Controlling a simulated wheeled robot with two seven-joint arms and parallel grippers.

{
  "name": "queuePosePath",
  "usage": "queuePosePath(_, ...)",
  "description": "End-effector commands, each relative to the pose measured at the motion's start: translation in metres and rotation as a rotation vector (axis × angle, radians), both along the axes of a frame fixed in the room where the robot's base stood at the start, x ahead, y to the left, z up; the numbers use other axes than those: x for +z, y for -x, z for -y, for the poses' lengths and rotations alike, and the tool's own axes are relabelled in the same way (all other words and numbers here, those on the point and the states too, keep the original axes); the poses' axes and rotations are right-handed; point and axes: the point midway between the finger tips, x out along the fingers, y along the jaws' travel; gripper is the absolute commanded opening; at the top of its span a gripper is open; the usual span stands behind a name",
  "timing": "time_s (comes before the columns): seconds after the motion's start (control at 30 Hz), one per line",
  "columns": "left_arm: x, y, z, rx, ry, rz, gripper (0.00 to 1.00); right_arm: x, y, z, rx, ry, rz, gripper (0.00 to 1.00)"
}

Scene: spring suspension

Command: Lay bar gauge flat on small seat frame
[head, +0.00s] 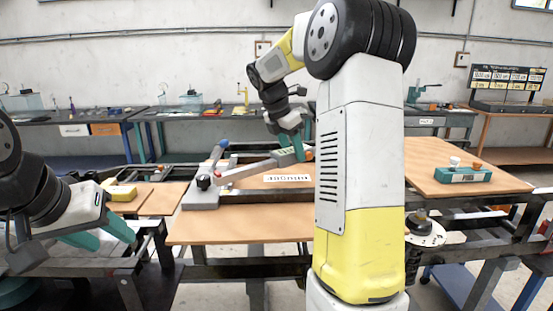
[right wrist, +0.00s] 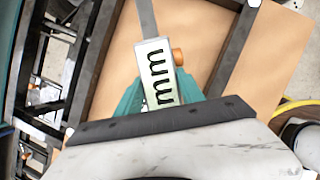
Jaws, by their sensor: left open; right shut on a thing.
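My right gripper (head: 291,143) is shut on the bar gauge (head: 262,166), a grey bar with an orange knob at one end. In the right wrist view the gauge (right wrist: 158,75) lies between the teal fingers, its "mm" label facing the camera and its bar running away. It is over the tan board and dark rails of what looks like the small seat frame (head: 262,197); the rails also show in the right wrist view (right wrist: 233,48). I cannot tell whether the bar touches anything below. My left gripper (head: 106,234) is open and empty at the lower left.
A grey block with knobs (head: 200,195) stands at the board's left end, close to the bar's far end. A yellow block (head: 122,192) lies on the left boards. A teal box with knobs (head: 463,175) sits on the right board (head: 425,160). A bare board (head: 240,229) is in front.

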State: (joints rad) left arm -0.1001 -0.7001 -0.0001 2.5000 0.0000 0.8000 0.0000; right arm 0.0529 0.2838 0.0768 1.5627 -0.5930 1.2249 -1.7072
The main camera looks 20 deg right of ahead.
Motion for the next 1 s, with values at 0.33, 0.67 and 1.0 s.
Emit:
queuePosePath(0.33, 0.000, 0.000, 0.000, 0.000, 0.000, 0.000, 0.47, -0.008, -0.029, 0.016, 0.000, 0.000, -0.001, 0.00)
queuePosePath(0.67, 0.000, 0.000, 0.000, 0.000, 0.000, 0.000, 0.47, -0.038, -0.029, 0.016, 0.000, 0.000, 0.001, 0.00)
queuePosePath(1.0, 0.000, 0.000, 0.000, 0.000, 0.000, 0.000, 0.47, -0.041, -0.028, 0.016, 0.000, -0.001, 0.000, 0.61)
